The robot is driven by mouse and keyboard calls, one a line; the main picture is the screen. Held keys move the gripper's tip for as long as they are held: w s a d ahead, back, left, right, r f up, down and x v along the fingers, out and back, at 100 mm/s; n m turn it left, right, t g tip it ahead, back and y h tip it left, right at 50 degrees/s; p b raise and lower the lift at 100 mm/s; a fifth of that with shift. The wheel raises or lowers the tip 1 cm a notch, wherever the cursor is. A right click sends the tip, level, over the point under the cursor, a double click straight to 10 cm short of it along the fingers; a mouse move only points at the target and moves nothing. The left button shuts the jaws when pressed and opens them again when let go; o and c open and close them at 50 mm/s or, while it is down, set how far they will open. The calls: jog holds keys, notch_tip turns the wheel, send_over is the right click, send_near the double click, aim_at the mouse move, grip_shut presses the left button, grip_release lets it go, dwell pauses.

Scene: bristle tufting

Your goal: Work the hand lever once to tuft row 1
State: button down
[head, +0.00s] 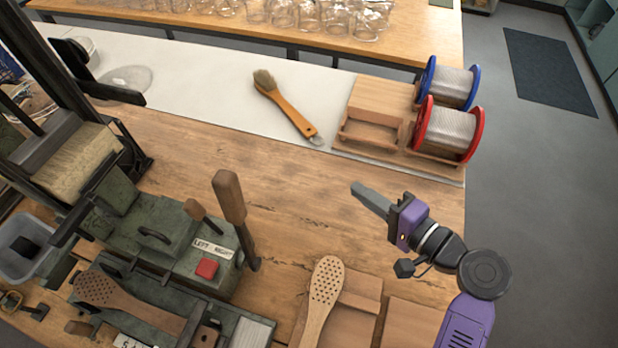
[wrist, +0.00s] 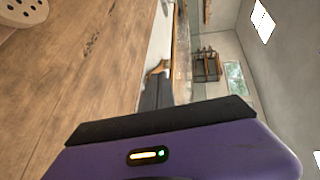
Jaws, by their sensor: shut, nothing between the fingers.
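The hand lever (head: 228,196) has a thick wooden handle and stands nearly upright at the right side of the green tufting machine (head: 150,245). A perforated wooden brush body (head: 140,307) lies in the machine's front part. My gripper (head: 358,188) is shut and empty over the bare table, well to the right of the lever and apart from it. In the wrist view, the dark fingers of my gripper (wrist: 156,88) show past the purple hand. The lever is not seen in that view.
A short wooden-knobbed lever (head: 200,212), a red button (head: 207,268) and a "LEFT RIGHT" label sit near the hand lever. A second perforated brush body (head: 325,290) lies on wooden blocks. Blue (head: 450,82) and red (head: 446,130) spools and a finished brush (head: 284,104) are behind.

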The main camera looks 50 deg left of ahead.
jog(key=s+a+r+n+g+h, duration=0.1)
jog(key=s+r+n+g, duration=0.2)
jog(key=r+g, duration=0.3)
jog(key=s+r+n+g+h+b, duration=0.1)
jog(key=s+r+n+g, duration=0.3)
jog(key=r+g, duration=0.3)
jog(key=shift+s+a+r+n, duration=0.15)
jog(key=shift+a+r+n, duration=0.2)
jog(key=shift+r, duration=0.15)
jog(key=s+a+p, duration=0.3)
jog(key=s+a, duration=0.2)
jog(key=s, duration=0.5)
jog(key=shift+s+a+r+p, duration=0.15)
jog(key=shift+a+r+p, duration=0.1)
jog(key=shift+p, duration=0.1)
